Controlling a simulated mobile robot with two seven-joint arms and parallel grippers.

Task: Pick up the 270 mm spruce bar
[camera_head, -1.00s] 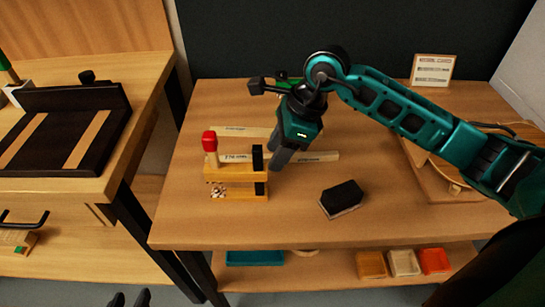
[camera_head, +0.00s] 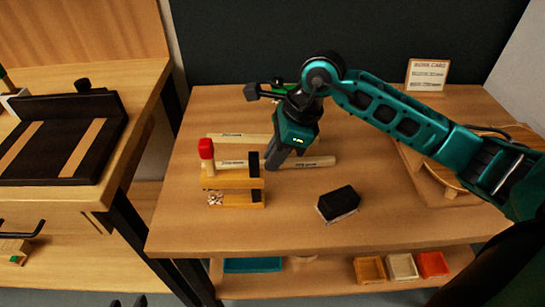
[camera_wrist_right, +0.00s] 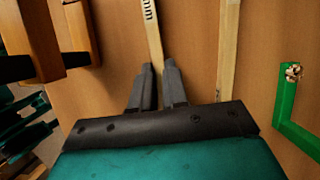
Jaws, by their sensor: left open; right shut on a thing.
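Two pale spruce bars lie on the bench, one behind the other. The front bar (camera_head: 311,162) has a printed label near its left end, too small to read surely. It also shows in the right wrist view (camera_wrist_right: 152,35), where the label's end reads "mm". My right gripper (camera_head: 272,166) is shut on this front bar, with one finger on each side of it in the right wrist view (camera_wrist_right: 156,82). The rear bar (camera_head: 255,138) also shows in the right wrist view (camera_wrist_right: 228,45), apart from the fingers. My left gripper (camera_head: 128,302) barely shows at the bottom edge, open and away from the bars.
A black block (camera_head: 338,202) lies to the front right. A round wooden piece (camera_head: 450,178) and a card (camera_head: 427,75) are further right. The bench's front middle is clear.

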